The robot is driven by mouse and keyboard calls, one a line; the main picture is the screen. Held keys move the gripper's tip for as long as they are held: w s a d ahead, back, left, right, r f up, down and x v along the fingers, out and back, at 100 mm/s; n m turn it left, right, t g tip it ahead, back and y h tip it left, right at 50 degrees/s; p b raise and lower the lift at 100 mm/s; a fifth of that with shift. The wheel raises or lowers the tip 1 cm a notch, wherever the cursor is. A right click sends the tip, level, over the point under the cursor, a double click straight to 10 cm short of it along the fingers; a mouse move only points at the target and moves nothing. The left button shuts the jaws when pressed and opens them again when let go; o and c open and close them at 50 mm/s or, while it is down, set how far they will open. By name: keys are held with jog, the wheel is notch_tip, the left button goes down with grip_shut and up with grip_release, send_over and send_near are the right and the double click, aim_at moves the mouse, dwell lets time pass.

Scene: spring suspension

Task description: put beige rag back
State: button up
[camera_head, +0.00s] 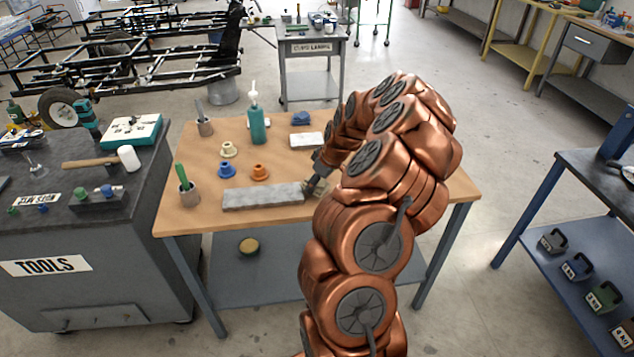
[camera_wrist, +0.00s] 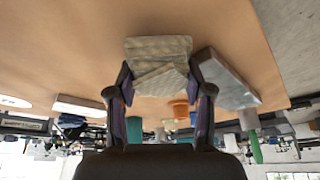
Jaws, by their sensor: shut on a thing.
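The beige rag (camera_wrist: 158,50) is a folded, ribbed cloth in the wrist view. It sits between the two fingertips of my gripper (camera_wrist: 158,88), which is shut on it. In the head view my gripper (camera_head: 317,184) is low over the wooden table (camera_head: 400,197), at the right end of a long grey slab (camera_head: 262,196). The rag is mostly hidden there by my gripper and arm. I cannot tell whether the rag touches the tabletop. The slab also shows beside the rag in the wrist view (camera_wrist: 228,80), apart from it.
An orange flanged piece (camera_head: 260,172), a blue one (camera_head: 227,170) and a cream one (camera_head: 228,149) stand behind the slab. A teal bottle (camera_head: 257,125), a white block (camera_head: 306,139) and a blue cloth-like item (camera_head: 300,118) are farther back.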

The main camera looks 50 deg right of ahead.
jog(key=shift+f, duration=0.2)
jog(key=o, duration=1.3)
jog(key=shift+r, duration=0.1)
jog(key=shift+r+p, duration=0.55)
jog(key=shift+p, duration=0.05)
jog(key=shift+s+d+r+b, duration=0.1)
jog(key=shift+r+b, duration=0.1)
jog(key=shift+b, duration=0.25)
jog(key=b+v, duration=0.3)
jog(key=v, duration=0.8)
jog(key=shift+r, duration=0.1)
